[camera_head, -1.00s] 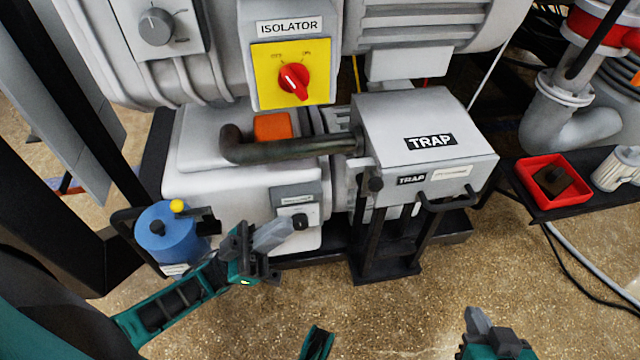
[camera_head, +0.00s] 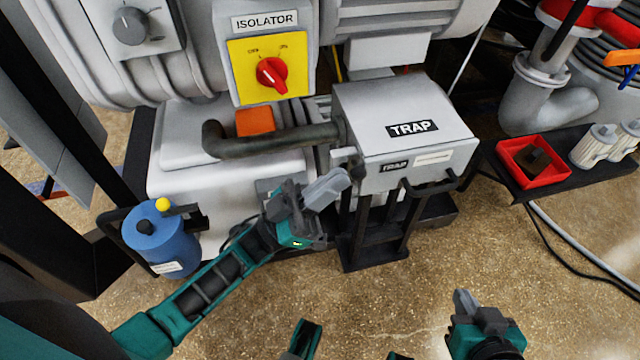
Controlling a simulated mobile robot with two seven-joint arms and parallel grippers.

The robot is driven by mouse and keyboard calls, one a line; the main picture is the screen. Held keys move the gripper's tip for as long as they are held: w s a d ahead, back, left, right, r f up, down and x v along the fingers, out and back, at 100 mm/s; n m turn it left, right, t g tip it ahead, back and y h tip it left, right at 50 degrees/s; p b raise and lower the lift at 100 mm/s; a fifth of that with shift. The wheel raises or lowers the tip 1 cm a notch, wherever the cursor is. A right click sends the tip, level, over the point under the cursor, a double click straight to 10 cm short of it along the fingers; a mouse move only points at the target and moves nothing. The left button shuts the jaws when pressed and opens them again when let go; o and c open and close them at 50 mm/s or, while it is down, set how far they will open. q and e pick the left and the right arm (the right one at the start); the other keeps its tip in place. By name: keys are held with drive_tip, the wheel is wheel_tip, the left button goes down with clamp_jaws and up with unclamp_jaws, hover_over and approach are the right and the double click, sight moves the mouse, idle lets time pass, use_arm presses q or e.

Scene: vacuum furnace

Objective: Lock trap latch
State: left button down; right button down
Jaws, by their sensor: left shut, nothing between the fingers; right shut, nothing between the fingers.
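The trap box (camera_head: 400,115) is a light grey housing labelled TRAP on its top and front, standing on a black frame. A dark knob-like latch part (camera_head: 357,168) sits at the left end of its front face. A black handle (camera_head: 432,187) runs along the lower right of the front. My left gripper (camera_head: 328,188) is shut and empty, its fingertips just below and left of the latch part; whether they touch it I cannot tell. My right gripper (camera_head: 462,300) is shut and empty, low over the floor, apart from the trap.
A dark pipe (camera_head: 270,141) enters the trap's left side. The yellow isolator panel (camera_head: 268,68) with a red switch is above left. A blue canister (camera_head: 160,238) stands at left. A red tray (camera_head: 532,172) sits on a black shelf at right. The floor in front is clear.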

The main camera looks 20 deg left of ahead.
sight(359, 168)
drive_tip(key=shift+r, duration=0.1)
